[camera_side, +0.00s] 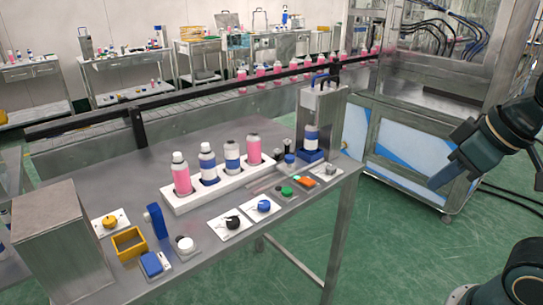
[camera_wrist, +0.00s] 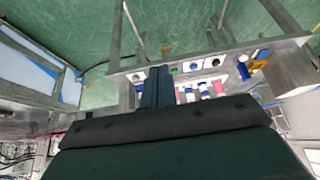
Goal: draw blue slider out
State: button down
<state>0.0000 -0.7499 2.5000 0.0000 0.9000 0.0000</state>
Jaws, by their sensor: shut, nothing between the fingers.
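The blue slider (camera_side: 311,155) is a low blue block at the foot of the grey crimping press (camera_side: 328,118), near the back right end of the bench. A blue-and-white can (camera_side: 311,138) appears to stand upright on it, under the press head. My gripper (camera_side: 436,184) is at the right of the side view, off the bench and well apart from the slider. Its fingers are together and empty. In the wrist view my gripper (camera_wrist: 154,86) shows dark blue fingers side by side, pointing towards the bench. I cannot make out the slider there.
A white rack (camera_side: 218,188) with several pink and blue cans stands left of the press. Knobs and buttons line the bench front, including a blue knob (camera_side: 263,206) and a green button (camera_side: 287,190). A grey box (camera_side: 62,245) stands at left.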

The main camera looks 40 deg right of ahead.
dwell(0.3)
jog(key=c, duration=1.6)
grip_release()
jog(key=shift+r, duration=0.1)
jog(key=o, duration=0.3)
jog(key=shift+w+r, duration=0.15)
jog(key=shift+w, duration=0.05)
jog(key=shift+o, duration=1)
jog(key=shift+w+r, duration=0.25)
jog(key=shift+w, duration=0.05)
jog(key=w+d+r+m+g, duration=0.1)
jog(key=w+r+m, duration=0.35)
jog(key=w, duration=0.65)
jog(key=w+d+r+m+g, duration=0.15)
jog(key=w+r+m, duration=0.3)
jog(key=w, duration=0.75)
jog(key=w+d+f+m+g, duration=0.1)
jog(key=w+f+m, duration=0.3)
jog(key=w, duration=0.5)
jog(key=w+d+f+m+g, duration=0.2)
jog(key=w+f+m, duration=0.3)
jog(key=w+f, duration=0.4)
jog(key=shift+w+d, duration=0.55)
jog(key=shift+d, duration=0.1)
